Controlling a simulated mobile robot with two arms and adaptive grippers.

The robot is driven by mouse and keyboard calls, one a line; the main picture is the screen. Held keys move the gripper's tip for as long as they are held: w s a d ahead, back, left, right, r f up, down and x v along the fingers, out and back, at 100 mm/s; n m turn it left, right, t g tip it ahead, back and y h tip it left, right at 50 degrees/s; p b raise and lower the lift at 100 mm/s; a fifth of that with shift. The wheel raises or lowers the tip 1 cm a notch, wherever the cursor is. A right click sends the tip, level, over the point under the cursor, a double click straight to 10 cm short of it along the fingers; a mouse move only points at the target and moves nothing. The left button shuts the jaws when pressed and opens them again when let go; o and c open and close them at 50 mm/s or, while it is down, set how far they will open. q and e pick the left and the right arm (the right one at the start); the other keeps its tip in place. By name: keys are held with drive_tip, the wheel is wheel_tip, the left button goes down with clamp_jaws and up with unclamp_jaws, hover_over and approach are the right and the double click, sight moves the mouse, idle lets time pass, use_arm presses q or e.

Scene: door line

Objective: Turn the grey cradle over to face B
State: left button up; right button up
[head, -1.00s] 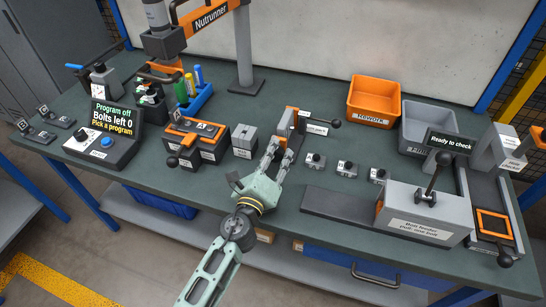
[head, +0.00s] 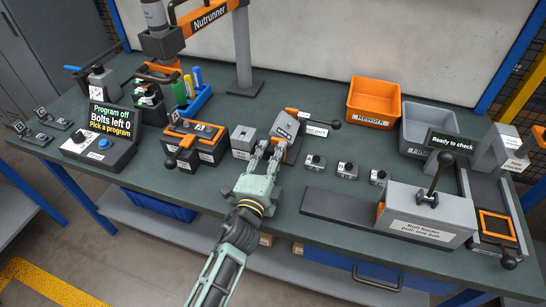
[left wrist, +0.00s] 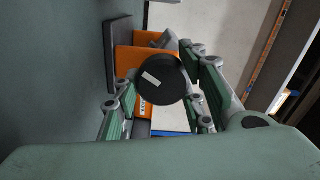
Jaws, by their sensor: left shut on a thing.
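The grey cradle (head: 287,126) stands near the middle of the bench. Its grey upper plate is tilted and carries a small light label, too small to read; orange parts show on it. My left gripper (head: 268,150) is at the cradle's front left side. In the left wrist view, a round black knob (left wrist: 162,80) with a white label sits between the fingers, and the gripper (left wrist: 160,95) is shut on it. The knob is hidden by the fingers in the head view. An orange part (left wrist: 125,60) shows behind the knob. My right gripper is not in view.
A grey block (head: 243,138) stands close left of the gripper. A black-ended lever (head: 322,121) sticks out right of the cradle. Several small grey blocks (head: 347,170) stand to the right. The Rework bin (head: 373,101) is behind; the bolt feeder (head: 425,215) is front right.

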use_arm(q)
drive_tip(key=n, duration=0.4)
drive_tip(key=shift+s+f+n+p, duration=0.15)
drive_tip(key=shift+f+n+p, duration=0.2)
drive_tip(key=shift+f+n, duration=0.05)
drive_tip(key=shift+d, duration=0.1)
drive_tip(key=o, duration=1.1)
drive_tip(key=shift+c, duration=0.2)
drive_tip(key=shift+o, duration=0.2)
drive_tip(key=shift+r, duration=0.15)
drive_tip(key=shift+r, duration=0.1)
drive_tip(key=v, duration=1.2)
